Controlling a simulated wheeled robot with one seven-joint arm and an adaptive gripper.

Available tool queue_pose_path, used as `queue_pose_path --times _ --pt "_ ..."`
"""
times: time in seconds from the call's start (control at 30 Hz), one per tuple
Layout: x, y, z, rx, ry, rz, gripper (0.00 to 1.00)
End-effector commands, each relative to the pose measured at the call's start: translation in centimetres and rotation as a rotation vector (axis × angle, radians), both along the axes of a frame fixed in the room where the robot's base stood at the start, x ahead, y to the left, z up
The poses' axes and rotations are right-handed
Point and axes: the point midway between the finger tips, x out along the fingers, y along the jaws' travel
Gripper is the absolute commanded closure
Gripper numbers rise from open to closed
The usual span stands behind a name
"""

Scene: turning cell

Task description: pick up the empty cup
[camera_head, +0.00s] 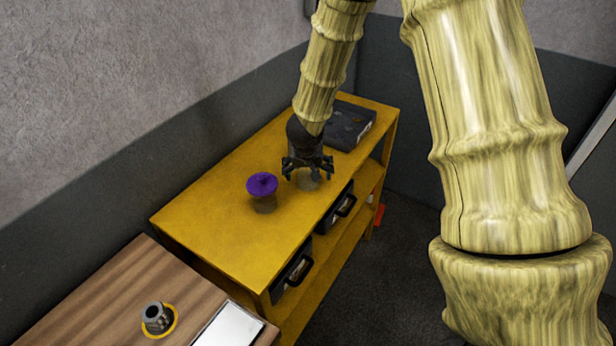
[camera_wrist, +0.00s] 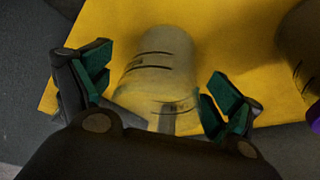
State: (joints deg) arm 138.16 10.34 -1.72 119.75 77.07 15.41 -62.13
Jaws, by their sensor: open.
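The empty cup (camera_head: 309,184) is a pale, see-through cup on the yellow bench top. It also shows in the wrist view (camera_wrist: 160,62), with dark marking lines on its side. My gripper (camera_head: 307,171) is right above and around the cup in the head view, pointing down. In the wrist view my gripper (camera_wrist: 160,92) is open, with one green-padded finger on each side of the cup. I see no clear contact between pads and cup. The cup's lower part is partly hidden by my gripper in the head view.
A dark case (camera_head: 350,124) lies behind on the yellow bench (camera_head: 215,225). A wooden table (camera_head: 95,300) holds a grey fitting (camera_head: 155,316) in a yellow ring.

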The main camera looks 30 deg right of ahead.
Motion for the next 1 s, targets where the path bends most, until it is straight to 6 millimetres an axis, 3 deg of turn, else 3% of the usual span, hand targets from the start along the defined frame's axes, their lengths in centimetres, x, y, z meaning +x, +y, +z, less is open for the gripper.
queue_pose_path --times 0.23,0.5,0.53,1.0 --pt "0.1 0.0 -0.1 0.000 -0.001 0.000 0.08" --pt "0.1 0.0 -0.1 0.000 0.000 0.000 0.56" --pt "0.1 0.0 -0.1 0.000 0.000 0.000 0.58" --pt "0.1 0.0 0.9 -0.002 -0.001 0.000 0.58"
